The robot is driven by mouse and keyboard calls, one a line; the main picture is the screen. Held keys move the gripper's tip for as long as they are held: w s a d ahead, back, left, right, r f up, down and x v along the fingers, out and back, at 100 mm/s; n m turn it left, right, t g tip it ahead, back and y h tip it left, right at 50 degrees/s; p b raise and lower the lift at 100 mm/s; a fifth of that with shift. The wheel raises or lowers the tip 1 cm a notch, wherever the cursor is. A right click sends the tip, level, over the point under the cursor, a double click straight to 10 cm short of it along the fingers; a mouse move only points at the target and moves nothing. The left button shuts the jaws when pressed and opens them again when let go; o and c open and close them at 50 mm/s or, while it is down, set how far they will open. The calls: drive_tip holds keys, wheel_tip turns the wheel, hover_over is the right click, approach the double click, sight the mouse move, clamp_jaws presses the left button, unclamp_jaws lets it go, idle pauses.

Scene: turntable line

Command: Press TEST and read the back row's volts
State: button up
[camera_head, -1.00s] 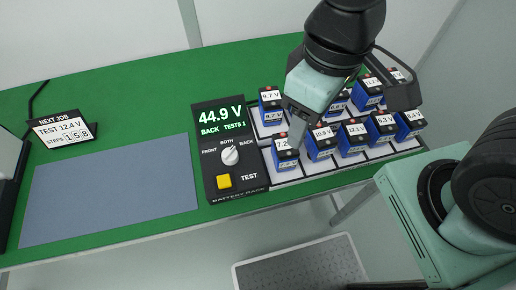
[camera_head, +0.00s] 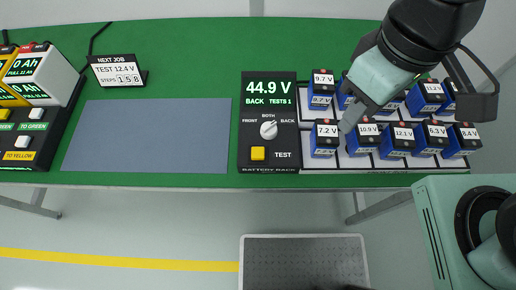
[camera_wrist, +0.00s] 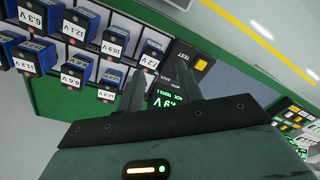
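The black battery rack panel (camera_head: 247,120) shows 44.9 V on its green display (camera_head: 268,88), with BACK and TESTS 1 below. Its white knob (camera_head: 268,130) sits under FRONT, BOTH and BACK labels, its pointer tilted toward upper right. The yellow TEST button (camera_head: 257,153) is uncovered; it also shows in the wrist view (camera_wrist: 201,64). Blue batteries stand in two rows, the front from 7.2 V (camera_head: 325,140) to 8.4 V (camera_head: 462,140). The back row starts with 9.7 V (camera_head: 322,88); my arm partly hides it. My gripper (camera_wrist: 160,78) is open and empty, above the rack's left end.
A NEXT JOB sign (camera_head: 117,71) reads TEST 12.4 V, STEPS 1 5 8. A grey mat (camera_head: 150,137) lies empty left of the panel.

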clamp_jaws()
idle(1.4)
